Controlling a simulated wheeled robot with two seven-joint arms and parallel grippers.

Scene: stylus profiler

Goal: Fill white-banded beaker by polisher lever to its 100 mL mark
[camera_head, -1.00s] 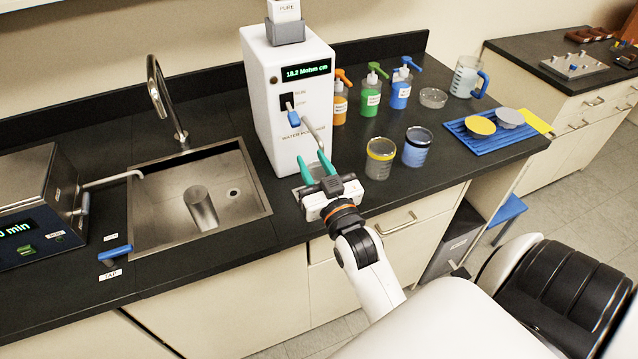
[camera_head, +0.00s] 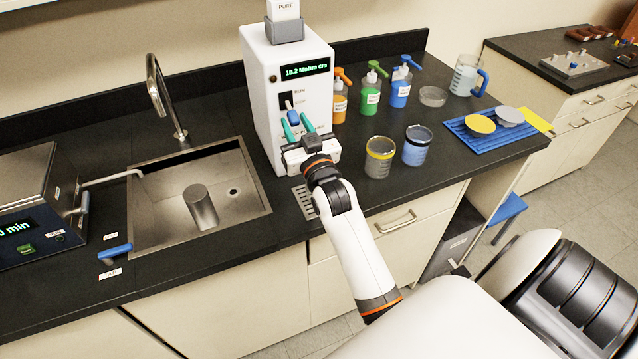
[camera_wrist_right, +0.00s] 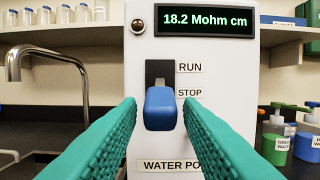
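The white water polisher (camera_head: 262,75) stands right of the sink. Its blue lever (camera_head: 293,117) is on the front; in the right wrist view the lever (camera_wrist_right: 160,108) hangs beside the STOP label, below RUN. My right gripper (camera_head: 297,128) is open, its green fingers spread on either side of the lever with gaps showing. Two beakers stand right of the polisher: a yellow-banded one (camera_head: 379,163) and one with bluish contents (camera_head: 416,152), whose band colour I cannot make out clearly. My right gripper and arm hide the outlet and part of the drain grate (camera_head: 303,200). My left gripper is out of view.
The polisher display (camera_wrist_right: 207,20) reads 18.2 Mohm cm. The sink (camera_head: 160,215) with its tall faucet (camera_head: 160,95) is on the left. Pump bottles (camera_head: 371,95), a blue-handled jug (camera_head: 465,78) and a blue rack (camera_head: 487,140) stand to the right. Counter in front of the beakers is clear.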

